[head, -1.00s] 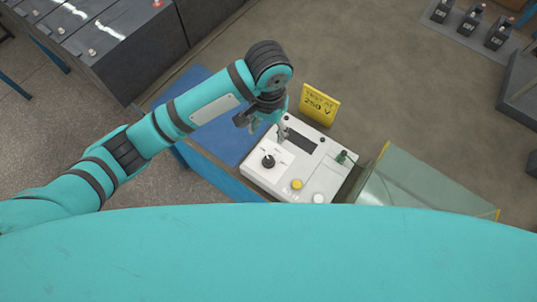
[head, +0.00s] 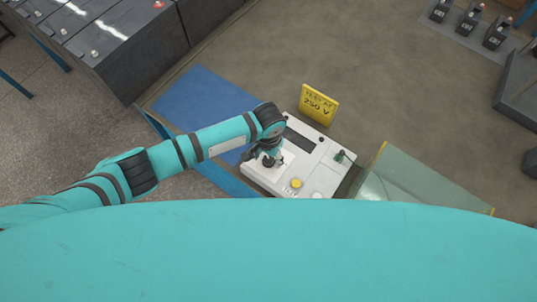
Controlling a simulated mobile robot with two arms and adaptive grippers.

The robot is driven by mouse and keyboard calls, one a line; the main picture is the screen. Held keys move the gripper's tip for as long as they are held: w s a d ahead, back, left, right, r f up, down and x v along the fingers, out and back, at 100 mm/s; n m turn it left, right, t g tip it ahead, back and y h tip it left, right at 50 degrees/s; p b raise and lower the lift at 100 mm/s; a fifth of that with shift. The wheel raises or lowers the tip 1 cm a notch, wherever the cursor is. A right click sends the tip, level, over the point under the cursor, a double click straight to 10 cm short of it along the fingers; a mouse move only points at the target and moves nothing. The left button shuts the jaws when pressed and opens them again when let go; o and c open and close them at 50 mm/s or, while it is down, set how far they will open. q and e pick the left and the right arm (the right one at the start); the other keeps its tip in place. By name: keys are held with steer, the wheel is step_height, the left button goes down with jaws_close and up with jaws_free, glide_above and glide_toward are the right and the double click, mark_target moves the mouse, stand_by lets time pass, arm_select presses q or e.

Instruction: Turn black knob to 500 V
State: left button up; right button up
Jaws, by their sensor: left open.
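The white tester box (head: 321,177) sits on the bench, with a dark display window, a yellow button (head: 296,184) and a green-topped part (head: 340,156). My left gripper (head: 267,160) is open, pointing down over the knob area at the box's left side. The black knob is largely hidden by the gripper, so its setting and any contact cannot be told. A yellow sign (head: 318,105) stands behind the box. Its lettering appears upside down and seems to read 250 V, not 500 V. My right gripper is not in view.
A blue mat (head: 205,100) lies left of the box. A clear, yellow-edged panel (head: 420,184) stands to the right. Dark battery cases (head: 125,45) fill the upper left. Small black devices (head: 468,22) stand at upper right. The bench behind the sign is clear.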

arm_select(q)
steer(key=shift+f, duration=0.1)
jaws_close()
stand_by(0.4)
